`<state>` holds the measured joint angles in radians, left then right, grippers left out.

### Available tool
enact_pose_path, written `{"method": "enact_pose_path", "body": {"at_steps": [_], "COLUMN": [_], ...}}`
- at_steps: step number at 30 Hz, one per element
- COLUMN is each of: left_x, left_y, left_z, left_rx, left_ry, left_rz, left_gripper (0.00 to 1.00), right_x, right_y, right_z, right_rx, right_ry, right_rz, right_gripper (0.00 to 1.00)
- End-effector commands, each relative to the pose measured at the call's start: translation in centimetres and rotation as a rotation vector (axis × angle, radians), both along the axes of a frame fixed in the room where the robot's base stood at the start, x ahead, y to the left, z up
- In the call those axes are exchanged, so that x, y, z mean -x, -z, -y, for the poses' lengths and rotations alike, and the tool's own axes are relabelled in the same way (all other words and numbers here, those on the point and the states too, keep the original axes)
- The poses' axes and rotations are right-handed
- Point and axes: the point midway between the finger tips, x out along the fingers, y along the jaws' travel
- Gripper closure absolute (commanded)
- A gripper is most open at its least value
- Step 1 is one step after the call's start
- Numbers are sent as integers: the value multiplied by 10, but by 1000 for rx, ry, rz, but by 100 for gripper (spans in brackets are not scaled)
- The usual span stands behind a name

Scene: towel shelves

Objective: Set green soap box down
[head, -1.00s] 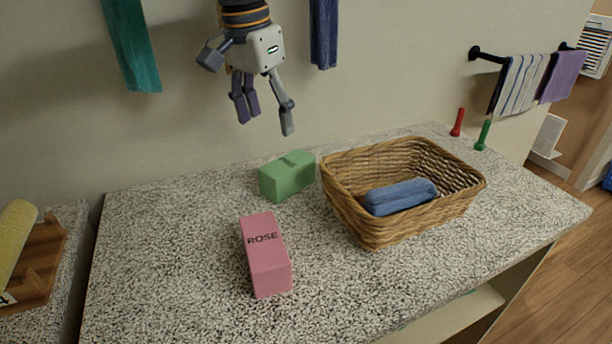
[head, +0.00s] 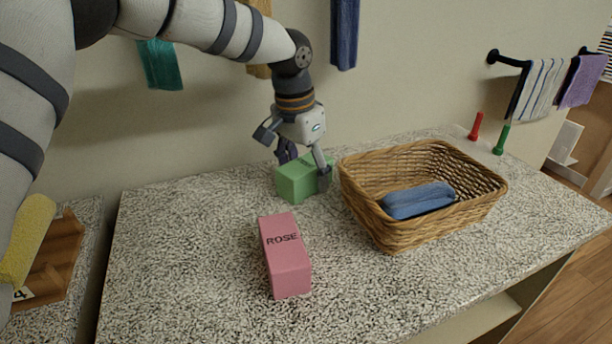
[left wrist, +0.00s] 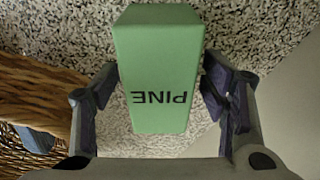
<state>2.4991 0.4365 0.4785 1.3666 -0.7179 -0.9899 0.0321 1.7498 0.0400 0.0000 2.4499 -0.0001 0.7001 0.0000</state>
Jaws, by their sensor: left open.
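The green soap box (head: 294,184) sits on the speckled counter (head: 200,250), left of the wicker basket. It also shows in the left wrist view (left wrist: 160,60), with the word PINE upside down on it. My left gripper (head: 304,172) is low at the box, with its fingers on either side of it. In the left wrist view my left gripper (left wrist: 160,98) is open, and the box lies between its two fingers with small gaps showing. My right gripper is not in view.
The wicker basket (head: 395,233) holds a rolled blue towel (head: 418,200), close on the right. Red (head: 476,126) and green (head: 501,140) pegs stand behind. The front left counter is clear.

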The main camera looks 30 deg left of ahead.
Motion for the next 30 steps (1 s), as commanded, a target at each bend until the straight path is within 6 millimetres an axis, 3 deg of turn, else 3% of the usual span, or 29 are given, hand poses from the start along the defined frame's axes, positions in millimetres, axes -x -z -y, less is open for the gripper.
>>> {"method": "enact_pose_path", "body": {"at_steps": [5,12,14,15,23,27,30], "left_x": [0,0,0,0,0,-1,15], "left_y": [-2,-2,-2,-2,-8,-32,-61], "left_z": [0,0,0,0,0,0,9], "left_rx": [0,0,0,0,0,0,-1], "left_ry": [0,0,0,0,0,0,2], "left_rz": [3,2,2,2,3,6,15], "left_gripper": [36,88,88,93,93,93,93], "right_x": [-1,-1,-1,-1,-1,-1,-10], "right_y": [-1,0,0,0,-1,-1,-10], "right_z": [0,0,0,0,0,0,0], "right_rx": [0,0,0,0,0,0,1], "right_ry": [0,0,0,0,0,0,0], "right_rz": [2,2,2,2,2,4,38], "right_gripper": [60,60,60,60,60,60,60]}}
